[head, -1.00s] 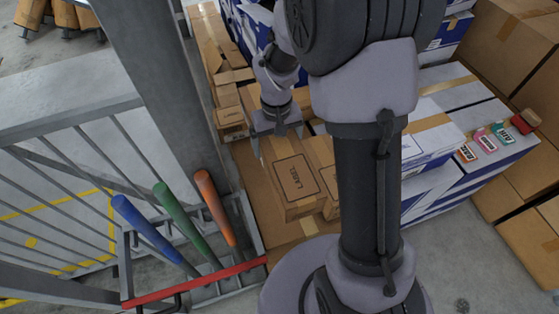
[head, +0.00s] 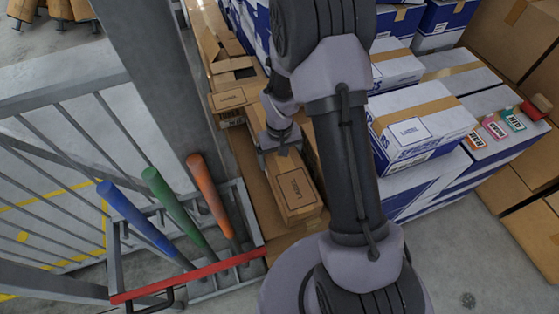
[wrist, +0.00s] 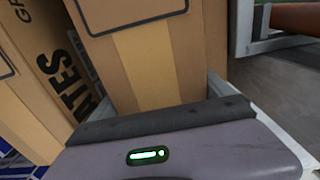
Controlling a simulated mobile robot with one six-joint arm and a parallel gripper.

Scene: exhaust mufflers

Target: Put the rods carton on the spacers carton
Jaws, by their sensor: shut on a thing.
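My gripper (head: 281,145) points down and is shut on the far end of a long brown carton (head: 296,192) with a printed label on top. In the wrist view this carton (wrist: 165,60), with a lighter tape strip, sits between the fingers. Its name is not readable, so I cannot tell from print that it is the rods carton. A white and blue carton (head: 425,122) with tape and a label stands right of my arm; its side print seems to end in "RS", perhaps the spacers carton. Its top is clear. I cannot tell how high the held carton hangs.
A brown carton printed "ATES" (wrist: 62,65) stands close left of the held one in the wrist view. Blue, green and orange bats (head: 212,200) stand in a red-edged rack at left, beside a grey post (head: 160,85). Small coloured packs (head: 493,128) lie right.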

